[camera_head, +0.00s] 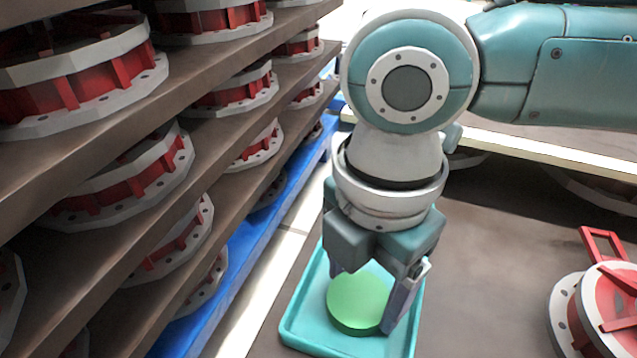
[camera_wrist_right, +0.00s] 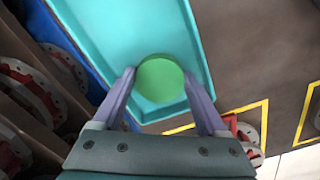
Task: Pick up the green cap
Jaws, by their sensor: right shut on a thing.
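The green cap (camera_head: 358,302) is a round green disc at the teal tray (camera_head: 314,340) in the head view. It also shows in the right wrist view (camera_wrist_right: 160,79), between the two fingers. My right gripper (camera_head: 369,292) reaches down from above with a finger on each side of the cap and is shut on it. In the right wrist view the gripper (camera_wrist_right: 162,88) has its purple fingertips against the cap's sides. I cannot tell whether the cap touches the tray floor. My left gripper is not in view.
Shelves with several red and grey flanged parts (camera_head: 75,80) stand close on the left, above a blue base (camera_head: 240,262). A red and white part (camera_head: 598,308) sits at the right on the dark surface (camera_head: 490,270). That surface is bare between tray and part.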

